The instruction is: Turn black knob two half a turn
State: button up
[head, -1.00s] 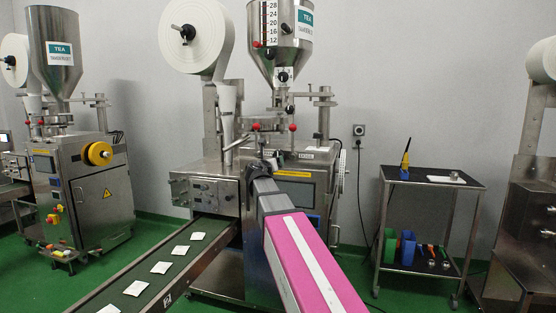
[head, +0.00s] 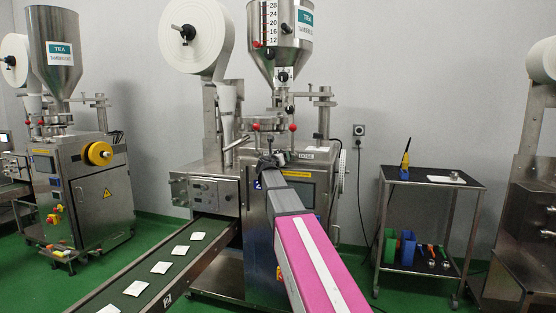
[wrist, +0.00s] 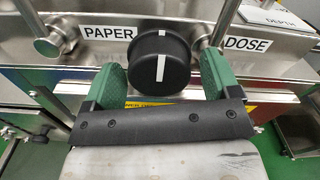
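A round black knob (wrist: 162,58) with a white line standing upright on its face is on a steel panel in the wrist view. The label PAPER (wrist: 108,31) is to its left and DOSE (wrist: 246,43) to its right. My gripper (wrist: 160,66) is open, with one green finger on each side of the knob and a visible gap to it on both sides. How deep the fingers reach along the knob is hard to tell. In the head view my gripper (head: 272,161) is at the front of the middle tea machine, and the knob cannot be made out there.
Steel posts (wrist: 225,22) rise close beside the knob. A conveyor (head: 215,238) with several teabags runs out at the machine's left. A black cart (head: 432,183) with tools stands to the right, with open green floor in front of it.

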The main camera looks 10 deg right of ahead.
jog(key=c, duration=0.8)
